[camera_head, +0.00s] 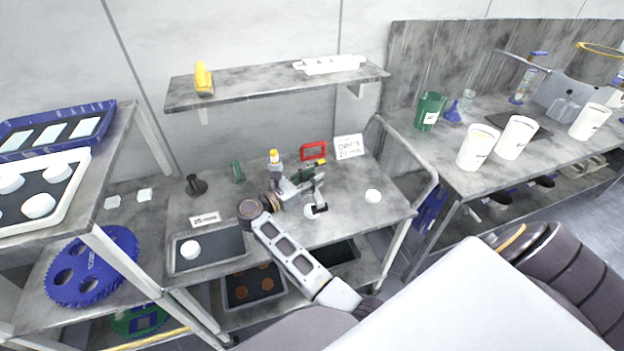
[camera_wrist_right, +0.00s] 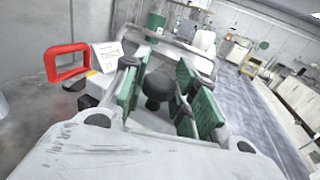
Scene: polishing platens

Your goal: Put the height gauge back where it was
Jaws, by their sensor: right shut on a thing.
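My right gripper (camera_head: 316,184) is over the middle of the grey bench. In the right wrist view its green-padded fingers (camera_wrist_right: 162,98) stand on either side of a dark, round-topped piece (camera_wrist_right: 158,88). I take this piece to be the height gauge in its grip; its lower part is hidden, and I cannot tell whether it touches the bench. In the head view it is mostly covered by the gripper. My left gripper is not in view.
A red frame (camera_head: 313,150) and a white sign (camera_head: 348,147) stand at the bench's back. A white puck (camera_head: 373,196) is to the right. A dark tray (camera_head: 208,249) lies at front left.

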